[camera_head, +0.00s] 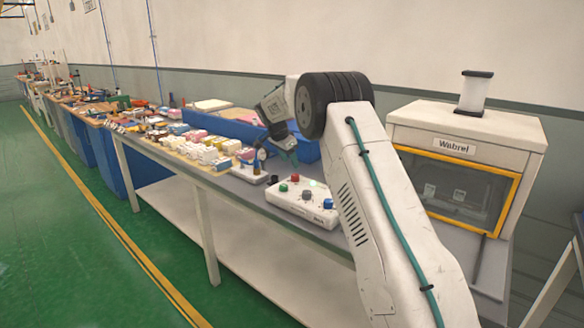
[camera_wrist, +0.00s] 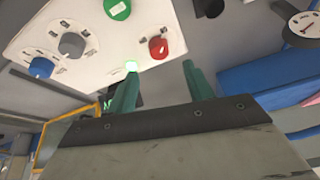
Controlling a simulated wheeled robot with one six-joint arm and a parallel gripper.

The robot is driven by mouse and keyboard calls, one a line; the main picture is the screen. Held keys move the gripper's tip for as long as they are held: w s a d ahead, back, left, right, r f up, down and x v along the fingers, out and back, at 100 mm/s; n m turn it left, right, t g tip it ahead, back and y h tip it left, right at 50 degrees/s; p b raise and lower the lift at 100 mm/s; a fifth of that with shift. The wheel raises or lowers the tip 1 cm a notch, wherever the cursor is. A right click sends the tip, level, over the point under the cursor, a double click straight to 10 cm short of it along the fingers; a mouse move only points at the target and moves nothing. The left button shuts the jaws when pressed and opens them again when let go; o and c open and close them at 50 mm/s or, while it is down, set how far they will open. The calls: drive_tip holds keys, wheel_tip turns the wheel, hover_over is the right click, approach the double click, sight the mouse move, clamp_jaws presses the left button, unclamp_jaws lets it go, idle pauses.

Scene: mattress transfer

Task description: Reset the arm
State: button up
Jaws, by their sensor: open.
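My arm rises from the lower right of the head view and bends over at a black joint. My gripper (camera_head: 288,153) hangs above the workbench (camera_head: 245,193), close to a white control box (camera_head: 293,205). In the wrist view my gripper (camera_wrist: 160,85) shows two teal fingers set apart with nothing between them. The control box also shows there (camera_wrist: 100,25). It carries a green button (camera_wrist: 117,8), a red knob (camera_wrist: 158,47), a blue knob (camera_wrist: 41,67), a grey knob (camera_wrist: 72,45) and a lit green light (camera_wrist: 131,66). Whether a fingertip touches the box is unclear.
A white machine (camera_head: 465,145) labelled Wabrel, with a yellow-framed window, stands right of my arm. A blue bin (camera_head: 225,126) is behind my gripper. Many small boxes (camera_head: 205,150) crowd the bench to the left. The green floor (camera_head: 75,240) in front is clear.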

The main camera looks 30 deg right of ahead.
drive_tip(key=shift+a+r, duration=0.15)
drive_tip(key=shift+r, duration=0.1)
idle(0.4)
